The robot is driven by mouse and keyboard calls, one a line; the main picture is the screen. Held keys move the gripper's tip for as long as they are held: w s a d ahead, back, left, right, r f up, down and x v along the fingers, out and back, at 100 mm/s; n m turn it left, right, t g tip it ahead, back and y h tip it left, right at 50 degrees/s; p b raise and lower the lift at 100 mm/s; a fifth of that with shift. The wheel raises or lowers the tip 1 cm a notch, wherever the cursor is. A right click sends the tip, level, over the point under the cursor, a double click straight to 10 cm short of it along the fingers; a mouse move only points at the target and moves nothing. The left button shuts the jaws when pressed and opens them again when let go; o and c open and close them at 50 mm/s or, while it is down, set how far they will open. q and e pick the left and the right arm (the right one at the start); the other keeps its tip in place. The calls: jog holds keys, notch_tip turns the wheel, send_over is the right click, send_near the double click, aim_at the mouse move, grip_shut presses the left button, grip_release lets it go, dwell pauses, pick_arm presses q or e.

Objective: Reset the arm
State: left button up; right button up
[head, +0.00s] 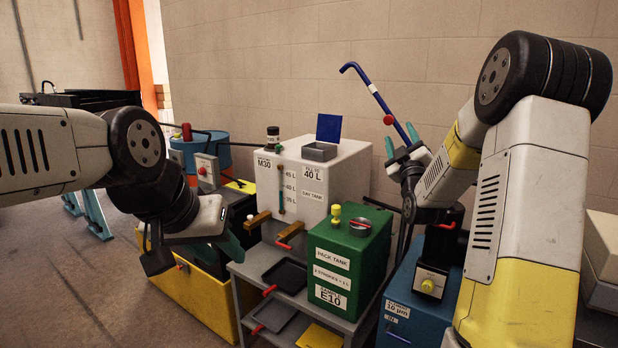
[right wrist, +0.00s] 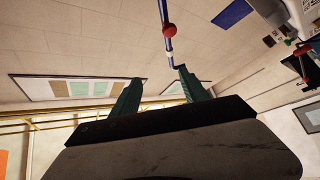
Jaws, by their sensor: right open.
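My right arm comes in from the right in the head view, and its right gripper (head: 401,140) is raised beside the back wall. Its green fingers stand apart in the right wrist view, with nothing clearly between them. A thin blue hooked pipe (head: 366,86) with a red ball (head: 388,119) rises just behind the fingers; I cannot tell whether it touches them. The pipe also shows in the right wrist view (right wrist: 168,45). My left gripper (head: 195,245) hangs low at the left of the bench, partly hidden by its own wrist, and its jaws cannot be judged.
A white tank (head: 345,165) and a green tank (head: 350,255) stand on a grey bench with dark trays (head: 285,275). A blue filter unit (head: 405,305) stands right of the bench. A yellow box (head: 200,300) is below the left gripper. Open floor lies at the left.

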jog(key=s+a+f+m+g+y, duration=0.1)
jog(key=s+g, duration=0.4)
jog(key=s, duration=0.7)
jog(key=s+a+f+m+g, duration=0.4)
jog(key=s+a+f+g, duration=0.1)
jog(key=s, duration=0.8)
jog(key=s+a+f+m+g+y, duration=0.1)
jog(key=s+a+f+m+g, duration=0.2)
jog(key=s, duration=1)
jog(key=a+f+g, duration=0.1)
jog(key=g, duration=0.2)
jog(key=shift+a+g+y, duration=0.3)
jog(key=shift+a+g, duration=0.1)
